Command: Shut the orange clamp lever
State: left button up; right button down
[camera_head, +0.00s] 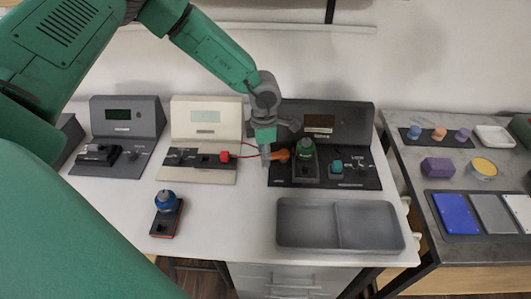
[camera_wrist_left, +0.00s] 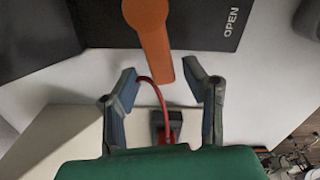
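The orange clamp lever (camera_head: 280,155) sticks out to the left from the dark station (camera_head: 325,178), beside a green-topped part (camera_head: 305,149). In the left wrist view the lever (camera_wrist_left: 151,40) hangs from the top edge, near the printed word OPEN. My left gripper (camera_head: 265,158) is at the lever's free end, pointing down. Its two fingers (camera_wrist_left: 160,74) are spread in the wrist view, with the lever's tip appearing between them. I cannot tell whether they touch it. My right gripper is not in view.
A red cable (camera_wrist_left: 153,92) runs close to my left fingers from the cream station (camera_head: 206,120). A grey two-part tray (camera_head: 338,249) lies in front of the dark station. A blue-topped part (camera_head: 166,201) stands at the front left. The white table between them is clear.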

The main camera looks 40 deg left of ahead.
pick_arm(q)
jog(key=shift+r, duration=0.1)
notch_tip(320, 180, up, 12)
dwell(0.5)
jog(key=shift+w+f, duration=0.1)
jog(key=shift+f, duration=0.1)
